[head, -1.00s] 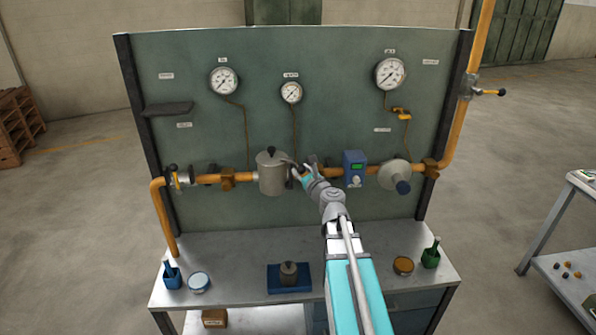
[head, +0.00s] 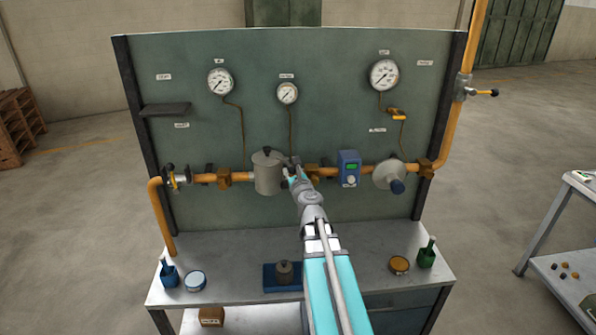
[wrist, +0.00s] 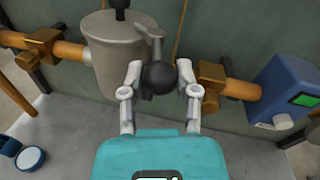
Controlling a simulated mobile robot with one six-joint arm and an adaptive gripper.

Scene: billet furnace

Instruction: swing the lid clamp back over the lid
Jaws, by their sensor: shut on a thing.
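The grey filter pot (head: 268,174) sits in the orange pipe on the panel, with its lid and black knob on top. It also shows in the wrist view (wrist: 114,55). The lid clamp (wrist: 154,40) is a grey lever at the right side of the pot, its upper end at the lid's right edge. Its black ball end (wrist: 159,77) lies between my fingers. My gripper (wrist: 158,72) is shut on this ball. In the head view my gripper (head: 292,170) is at the pot's right side and hides most of the clamp.
A blue box with a green display (head: 349,168) is on the pipe to the right. Gauges (head: 288,93) hang above. A blue tray (head: 270,278) with a small grey pot stands on the bench below. Open space lies in front of the panel.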

